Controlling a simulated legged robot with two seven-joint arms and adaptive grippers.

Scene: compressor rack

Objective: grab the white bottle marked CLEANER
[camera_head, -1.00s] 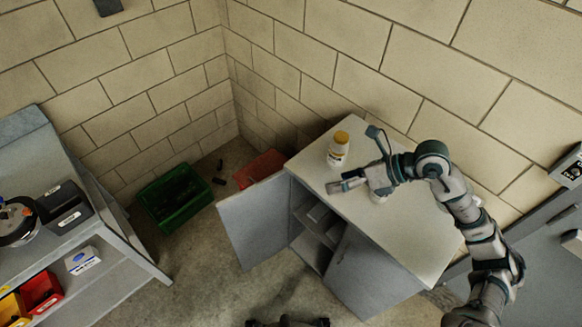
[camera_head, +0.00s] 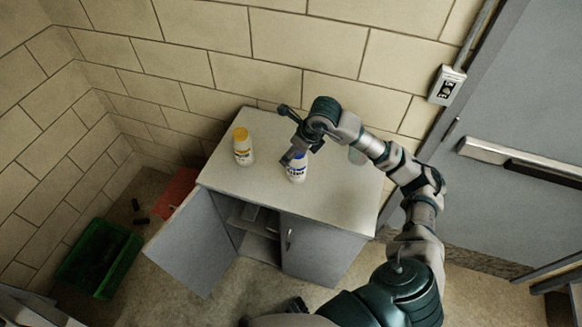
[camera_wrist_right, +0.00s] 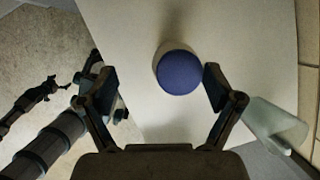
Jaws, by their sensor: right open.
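A white bottle with a blue cap (camera_head: 297,172) stands upright on the cabinet top. Its label is too small to read. In the right wrist view its round blue cap (camera_wrist_right: 179,72) lies between my spread fingers, seen from above. My right gripper (camera_head: 291,158) is open at this bottle and partly covers it in the head view; the wrist view shows its fingers (camera_wrist_right: 158,80) apart, with no clear contact. Another white bottle with a yellow cap (camera_head: 242,148) stands upright to the left, its label also unreadable.
A pale translucent container (camera_head: 357,155) stands right of the blue-capped bottle, beside a finger in the wrist view (camera_wrist_right: 275,125). The grey cabinet (camera_head: 318,250) has its left door open. A green crate (camera_head: 70,262) and a red container (camera_head: 180,187) are on the floor.

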